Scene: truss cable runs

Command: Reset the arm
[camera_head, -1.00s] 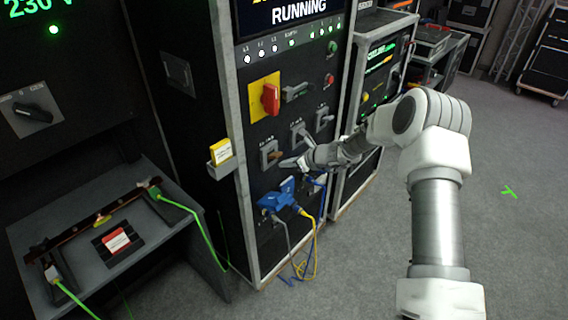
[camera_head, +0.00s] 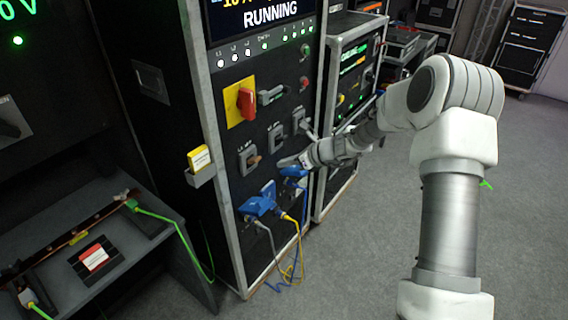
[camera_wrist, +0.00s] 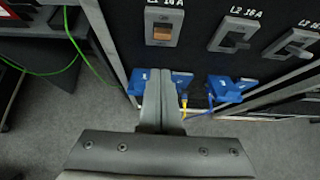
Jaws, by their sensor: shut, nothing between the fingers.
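My arm reaches from the right toward the black power cabinet (camera_head: 228,215). My gripper (camera_head: 283,162) is in front of the cabinet, just right of and below the L1 breaker (camera_head: 249,160). In the wrist view the gripper (camera_wrist: 160,75) has its two fingers together with nothing between them. The L1 breaker (camera_wrist: 163,27) with its orange-brown toggle shows ahead, and the L2 breaker (camera_wrist: 234,34) and a third breaker (camera_wrist: 293,43) stand to its right. I cannot tell from the views whether the fingers touch anything.
Blue plugs (camera_head: 259,203) with grey, yellow and blue cables hang low on the cabinet, close under my gripper. A red rotary switch (camera_head: 246,102) is above. A grey bench (camera_head: 150,262) with green cables stands at left. The floor (camera_head: 370,250) at right is clear.

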